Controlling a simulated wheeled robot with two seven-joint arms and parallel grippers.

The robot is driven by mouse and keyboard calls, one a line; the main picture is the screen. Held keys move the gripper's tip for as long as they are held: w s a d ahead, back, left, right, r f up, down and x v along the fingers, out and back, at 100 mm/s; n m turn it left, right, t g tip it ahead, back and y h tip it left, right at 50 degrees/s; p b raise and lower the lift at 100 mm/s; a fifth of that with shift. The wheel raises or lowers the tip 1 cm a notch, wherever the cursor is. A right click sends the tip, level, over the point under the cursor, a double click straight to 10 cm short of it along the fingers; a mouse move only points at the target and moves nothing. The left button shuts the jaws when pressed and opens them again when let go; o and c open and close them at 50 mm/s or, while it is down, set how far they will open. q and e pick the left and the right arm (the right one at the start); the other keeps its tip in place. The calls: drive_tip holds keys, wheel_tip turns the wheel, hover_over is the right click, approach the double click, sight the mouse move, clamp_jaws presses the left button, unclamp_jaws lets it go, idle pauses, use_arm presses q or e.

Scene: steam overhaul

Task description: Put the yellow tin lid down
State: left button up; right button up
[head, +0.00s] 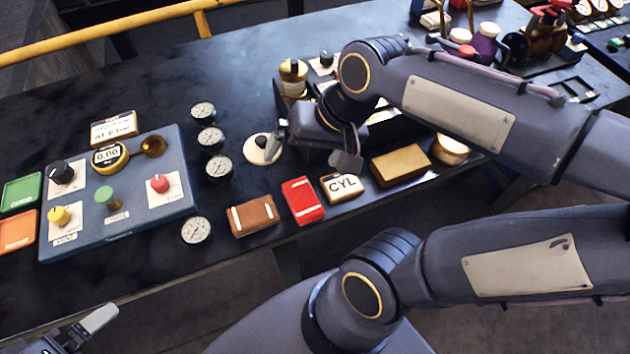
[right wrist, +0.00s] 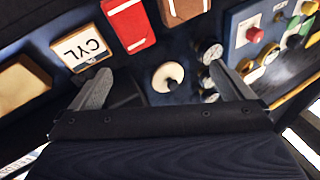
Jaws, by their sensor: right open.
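A pale cream-yellow round lid (head: 262,150) with a dark knob lies on the dark bench, right of the column of gauges. I take it for the yellow tin lid. In the right wrist view the lid (right wrist: 160,82) shows between the two spread fingers, apart from both. My right gripper (head: 308,152) is open and empty, just right of the lid; it also shows in the right wrist view (right wrist: 162,70). A round gold tin with a pale top (head: 450,150) stands at the bench's right front. Part of my left gripper (head: 92,322) shows at the lower left; its opening is unclear.
Several gauges (head: 219,167) lie left of the lid. A red block (head: 302,200), a brown block (head: 253,216) and a CYL plate (head: 343,186) line the front edge. A blue control panel (head: 130,222) lies left. A gold-capped jar (head: 293,75) stands behind.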

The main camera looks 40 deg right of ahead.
drive_tip(key=s+a+f+n+t, duration=0.1)
drive_tip(key=s+a+f+n, duration=0.1)
drive_tip(key=s+n, duration=0.2)
drive_tip(key=shift+s+f+t+y, duration=0.3)
drive_tip(key=shift+s+f+t, duration=0.1)
drive_tip(key=shift+s, duration=0.2)
